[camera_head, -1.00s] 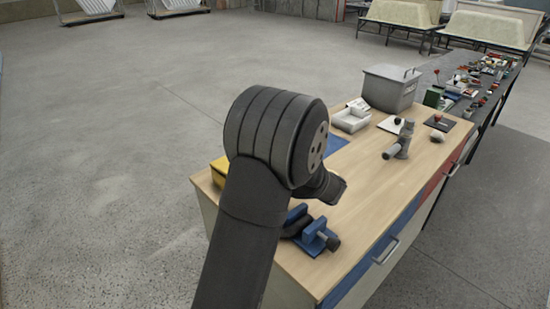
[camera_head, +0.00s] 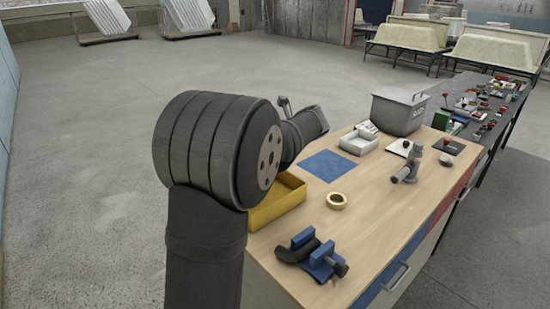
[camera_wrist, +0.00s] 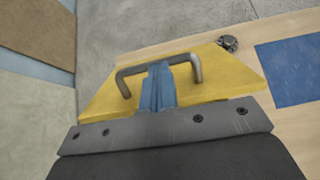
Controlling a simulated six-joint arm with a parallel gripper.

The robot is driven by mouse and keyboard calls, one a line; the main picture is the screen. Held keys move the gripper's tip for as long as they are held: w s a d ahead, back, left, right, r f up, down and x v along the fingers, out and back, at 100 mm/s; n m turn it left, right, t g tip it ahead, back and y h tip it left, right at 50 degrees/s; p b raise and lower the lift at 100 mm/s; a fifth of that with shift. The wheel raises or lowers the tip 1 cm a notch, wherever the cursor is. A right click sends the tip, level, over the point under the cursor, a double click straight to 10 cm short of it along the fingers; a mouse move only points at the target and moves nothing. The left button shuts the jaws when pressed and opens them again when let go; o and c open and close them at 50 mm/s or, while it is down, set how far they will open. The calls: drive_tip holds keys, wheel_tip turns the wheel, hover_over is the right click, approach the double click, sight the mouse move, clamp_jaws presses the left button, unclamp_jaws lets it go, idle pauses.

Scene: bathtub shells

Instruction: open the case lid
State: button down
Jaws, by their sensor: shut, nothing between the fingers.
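A yellow case (camera_head: 277,205) sits at the near left edge of the workbench, partly hidden behind my arm in the head view. The wrist view shows a yellow panel (camera_wrist: 228,72) with a dark grey U-shaped handle (camera_wrist: 188,60). My gripper (camera_wrist: 158,66) is shut and empty, its blue fingers lined up with the middle of the handle. I cannot tell whether they touch the bar. The head view does not clearly show how the lid stands, as my arm covers much of that area.
A blue mat (camera_head: 327,165) and a tape roll (camera_head: 337,200) lie beside the case. A blue clamp with a dark pipe (camera_head: 312,256) lies at the near end. A white tray (camera_head: 358,145), a grey lidded box (camera_head: 398,112) and a metal fitting (camera_head: 409,170) stand farther back.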

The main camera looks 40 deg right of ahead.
drive_tip(key=w+r+g, duration=0.3)
drive_tip(key=w+g, duration=0.1)
drive_tip(key=w, duration=0.9)
drive_tip(key=shift+w, duration=0.3)
drive_tip(key=shift+r, duration=0.1)
wheel_tip(320, 180, up, 10)
drive_tip(key=s, duration=0.2)
drive_tip(key=shift+f, duration=0.2)
